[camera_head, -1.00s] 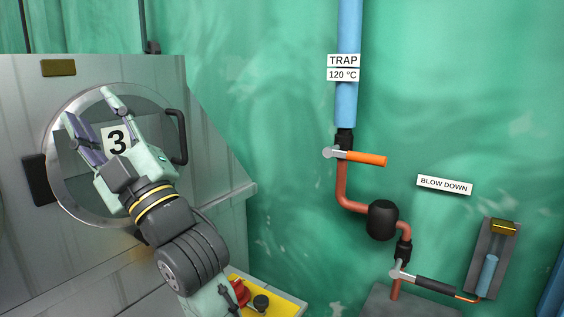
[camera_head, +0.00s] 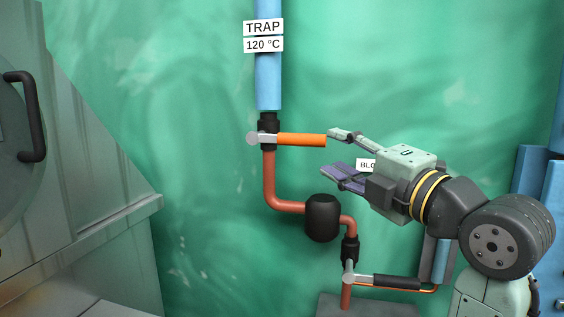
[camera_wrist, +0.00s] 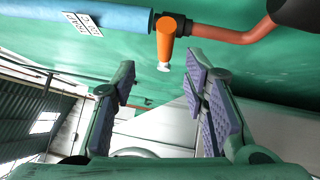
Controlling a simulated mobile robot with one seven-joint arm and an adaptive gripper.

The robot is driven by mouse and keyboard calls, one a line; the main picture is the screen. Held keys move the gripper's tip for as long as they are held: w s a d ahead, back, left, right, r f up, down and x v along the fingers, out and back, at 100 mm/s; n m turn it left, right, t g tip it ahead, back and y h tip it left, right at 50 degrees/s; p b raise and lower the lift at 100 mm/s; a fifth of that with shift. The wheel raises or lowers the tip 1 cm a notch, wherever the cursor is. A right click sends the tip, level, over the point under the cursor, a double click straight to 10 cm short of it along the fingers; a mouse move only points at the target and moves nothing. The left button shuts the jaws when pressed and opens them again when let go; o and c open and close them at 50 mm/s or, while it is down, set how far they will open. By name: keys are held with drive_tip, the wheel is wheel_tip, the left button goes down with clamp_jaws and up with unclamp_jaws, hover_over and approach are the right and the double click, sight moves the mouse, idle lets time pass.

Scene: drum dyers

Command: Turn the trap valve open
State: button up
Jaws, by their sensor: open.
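The trap valve has an orange lever (camera_head: 301,140) that lies level, pointing right, across the upright pipe below the TRAP 120 °C sign (camera_head: 263,36). Its pale metal pivot end (camera_head: 254,138) is at the left. My gripper (camera_head: 335,152) is open and points left, its fingertips close to the lever's right end, one finger higher and one lower. In the wrist view the orange lever (camera_wrist: 167,42) shows end-on beyond and between the open fingers (camera_wrist: 160,85). Nothing is between the finger pads. Contact cannot be told.
A black bulb-shaped trap (camera_head: 322,218) hangs on the copper pipe below the lever. A lower valve with a black lever (camera_head: 396,282) sits under my gripper. A grey drum machine (camera_head: 100,210) stands at left. Open space lies before the green wall.

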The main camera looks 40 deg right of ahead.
sight(309, 143)
drive_tip(key=w+p, duration=0.1)
drive_tip(key=w, duration=0.6)
drive_tip(key=w+d+p, duration=0.1)
drive_tip(key=w, duration=0.2)
drive_tip(key=shift+w+r+p, duration=0.35)
drive_tip(key=shift+r, duration=0.05)
drive_tip(key=shift+c, duration=0.5)
clamp_jaws()
